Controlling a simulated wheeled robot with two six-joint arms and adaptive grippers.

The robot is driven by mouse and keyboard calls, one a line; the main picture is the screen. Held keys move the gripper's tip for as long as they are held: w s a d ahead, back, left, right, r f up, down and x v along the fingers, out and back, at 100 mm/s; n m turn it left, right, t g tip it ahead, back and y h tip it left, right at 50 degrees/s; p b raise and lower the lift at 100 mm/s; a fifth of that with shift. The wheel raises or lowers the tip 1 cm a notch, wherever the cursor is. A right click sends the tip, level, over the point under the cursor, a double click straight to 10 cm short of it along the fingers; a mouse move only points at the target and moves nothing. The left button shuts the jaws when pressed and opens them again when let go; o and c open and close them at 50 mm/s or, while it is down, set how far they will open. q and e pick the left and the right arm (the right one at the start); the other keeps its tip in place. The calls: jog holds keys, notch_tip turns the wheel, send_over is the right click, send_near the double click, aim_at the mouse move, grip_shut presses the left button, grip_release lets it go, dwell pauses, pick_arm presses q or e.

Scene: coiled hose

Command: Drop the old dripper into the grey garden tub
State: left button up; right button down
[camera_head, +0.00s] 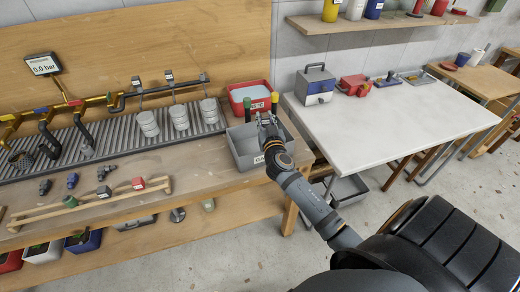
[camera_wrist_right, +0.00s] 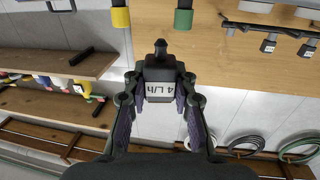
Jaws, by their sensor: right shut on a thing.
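The old dripper (camera_wrist_right: 160,72) is a small dark block with a nozzle and a white label reading 4 L/h, upside down in the right wrist view. My right gripper (camera_wrist_right: 160,98) is shut on it, with a finger on each side. In the head view my right gripper (camera_head: 267,120) is over the grey garden tub (camera_head: 238,150), at its right part. The tub stands at the right end of the wooden bench, and my gripper and forearm hide part of its inside and label. My left gripper is not in view.
A red tub (camera_head: 236,95) stands just behind the grey one. Yellow-topped (camera_head: 247,105) and green-topped (camera_head: 275,100) uprights stand close to my gripper. Several grey cups (camera_head: 180,117) stand on the ribbed tray to the left. A white table (camera_head: 390,115) is at right.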

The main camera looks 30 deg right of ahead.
jog(key=shift+f, duration=0.55)
jog(key=shift+r, duration=0.1)
jog(key=c, duration=1)
grip_release()
jog(key=shift+s, duration=0.1)
jog(key=v, duration=1.2)
